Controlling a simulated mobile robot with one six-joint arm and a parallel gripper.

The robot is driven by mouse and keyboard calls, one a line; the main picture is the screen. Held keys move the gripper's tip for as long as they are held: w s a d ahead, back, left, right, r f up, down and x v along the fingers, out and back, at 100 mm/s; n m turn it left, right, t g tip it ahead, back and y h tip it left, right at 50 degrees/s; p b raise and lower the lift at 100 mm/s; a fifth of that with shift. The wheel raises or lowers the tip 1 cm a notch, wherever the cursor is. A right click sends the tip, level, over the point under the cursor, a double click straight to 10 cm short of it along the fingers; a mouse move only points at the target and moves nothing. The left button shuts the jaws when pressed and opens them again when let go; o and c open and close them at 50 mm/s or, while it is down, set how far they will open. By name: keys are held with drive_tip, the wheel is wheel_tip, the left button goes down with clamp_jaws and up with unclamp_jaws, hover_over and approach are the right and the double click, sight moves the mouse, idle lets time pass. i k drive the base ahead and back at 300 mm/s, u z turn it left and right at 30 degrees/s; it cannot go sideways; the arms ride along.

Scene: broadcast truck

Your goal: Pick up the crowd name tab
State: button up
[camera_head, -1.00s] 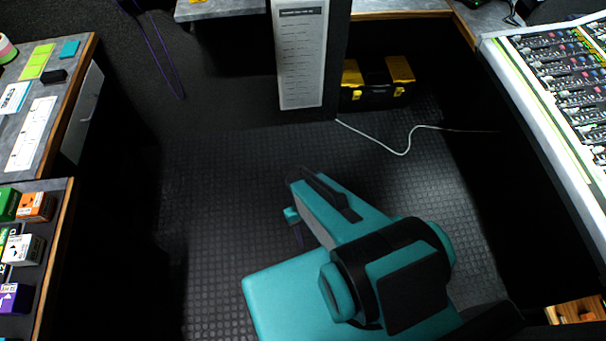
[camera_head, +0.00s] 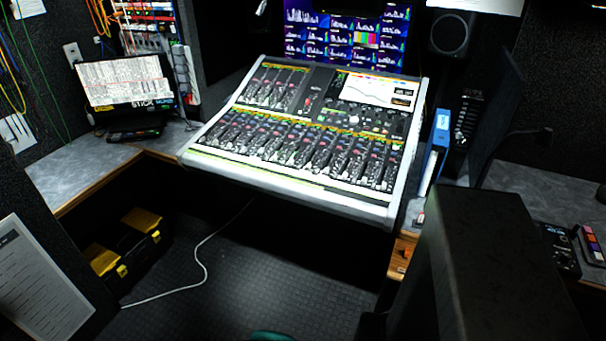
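I cannot make out a crowd name tab in the head view; any lettering on small labels is too small to read. The mixing console (camera_head: 283,187) stands in the middle, with rows of faders and a pale strip along its front edge. My gripper is not in view. Only a small teal piece of my arm shows at the bottom edge.
A black and yellow toolbox (camera_head: 128,245) and a white cable (camera_head: 203,262) lie on the floor. A dark upright block (camera_head: 500,262) fills the lower right.

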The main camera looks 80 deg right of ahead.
sight(307, 174)
drive_tip(key=z, duration=4.1)
drive_tip(key=i, duration=0.1)
drive_tip(key=u, duration=2.8)
drive_tip(key=k, duration=0.7)
drive_tip(key=z, duration=1.05)
drive_tip(key=i, duration=0.7)
